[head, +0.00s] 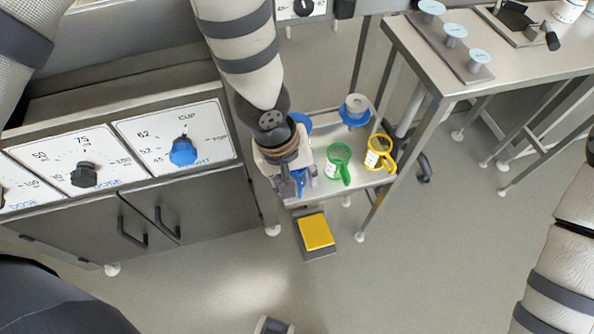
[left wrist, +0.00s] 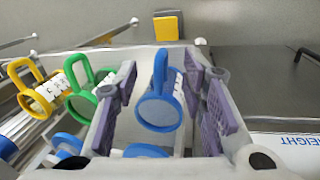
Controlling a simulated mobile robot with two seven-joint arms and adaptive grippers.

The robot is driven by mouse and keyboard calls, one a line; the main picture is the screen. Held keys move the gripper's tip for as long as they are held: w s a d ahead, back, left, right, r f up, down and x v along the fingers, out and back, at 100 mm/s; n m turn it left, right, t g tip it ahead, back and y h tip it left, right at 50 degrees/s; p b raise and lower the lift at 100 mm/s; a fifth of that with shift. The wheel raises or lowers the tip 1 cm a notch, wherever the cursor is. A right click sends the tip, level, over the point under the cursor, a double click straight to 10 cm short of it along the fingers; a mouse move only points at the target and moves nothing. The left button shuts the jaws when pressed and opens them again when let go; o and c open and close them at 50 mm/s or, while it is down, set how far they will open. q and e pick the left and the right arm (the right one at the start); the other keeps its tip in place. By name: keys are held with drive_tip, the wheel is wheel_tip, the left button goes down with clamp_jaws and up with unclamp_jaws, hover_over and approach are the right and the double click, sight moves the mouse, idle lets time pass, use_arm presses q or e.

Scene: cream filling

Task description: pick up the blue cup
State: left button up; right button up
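The blue cup (left wrist: 160,110) lies between the two purple-padded fingers of my left gripper (left wrist: 165,108) in the left wrist view. Its round rim faces the camera and its handle points up in that view. Gaps show between cup and pads on both sides, so the gripper is open around it. In the head view my left gripper (head: 291,182) is over the left end of the small table and hides most of the blue cup (head: 300,180).
A green cup (head: 339,160) and a yellow cup (head: 379,152) stand right of the gripper on the small table (head: 325,184). A blue-rimmed piece (head: 355,110) stands behind them. A yellow pedal (head: 316,231) is on the floor. A dial cabinet (head: 178,150) is at left.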

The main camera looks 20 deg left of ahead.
use_arm(q)
drive_tip(key=shift+d+f, duration=0.15)
drive_tip(key=shift+f, duration=0.55)
drive_tip(key=shift+r, duration=0.1)
clamp_jaws()
